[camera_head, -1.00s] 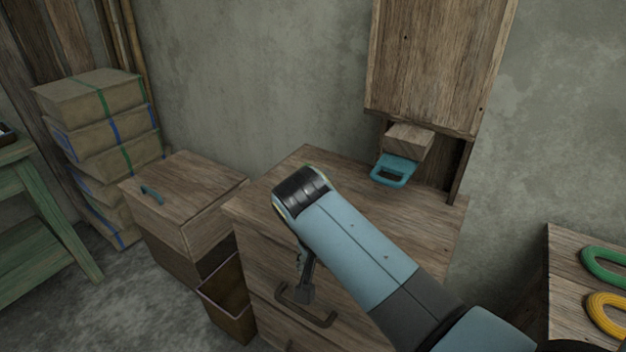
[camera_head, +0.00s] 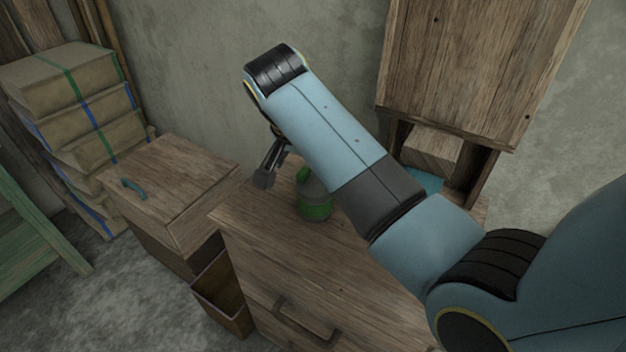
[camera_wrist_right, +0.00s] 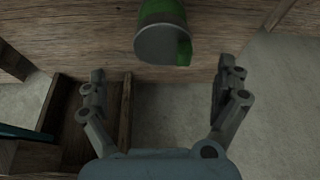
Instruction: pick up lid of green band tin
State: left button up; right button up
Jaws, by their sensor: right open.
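The green band tin (camera_head: 316,208) stands upright on top of the wooden drawer cabinet, partly behind my right arm. Its grey lid (camera_head: 312,184) has a green piece at its left side. In the right wrist view the tin (camera_wrist_right: 162,12) is at the top centre, with the grey lid (camera_wrist_right: 158,44) facing the camera and the green piece (camera_wrist_right: 184,52) at its edge. My right gripper (camera_head: 268,172) is left of the tin and apart from it. In the right wrist view my right gripper (camera_wrist_right: 165,78) is open and empty, its fingers short of the lid. My left gripper is out of view.
The drawer cabinet (camera_head: 270,235) has a clear top at front. A lower wooden box (camera_head: 175,180) with a teal handle stands at left, beside stacked boxes (camera_head: 75,110). A wooden housing (camera_head: 470,70) rises at back right, a teal object (camera_head: 425,180) beneath it.

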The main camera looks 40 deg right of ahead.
aim_at(316, 183)
jog(key=shift+w+d+f, duration=0.15)
jog(key=shift+d+f, duration=0.05)
jog(key=shift+f, duration=0.15)
jog(key=x, duration=0.4)
jog(key=shift+w+d+f, duration=0.2)
jog(key=shift+w+d, duration=0.05)
jog(key=shift+d+f, duration=0.1)
jog(key=shift+f, duration=0.15)
jog(key=shift+c, duration=1.5)
jog(key=c, duration=0.5)
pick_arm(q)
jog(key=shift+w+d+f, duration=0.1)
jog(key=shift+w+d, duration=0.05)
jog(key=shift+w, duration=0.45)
pick_arm(e)
jog(key=c, duration=0.3)
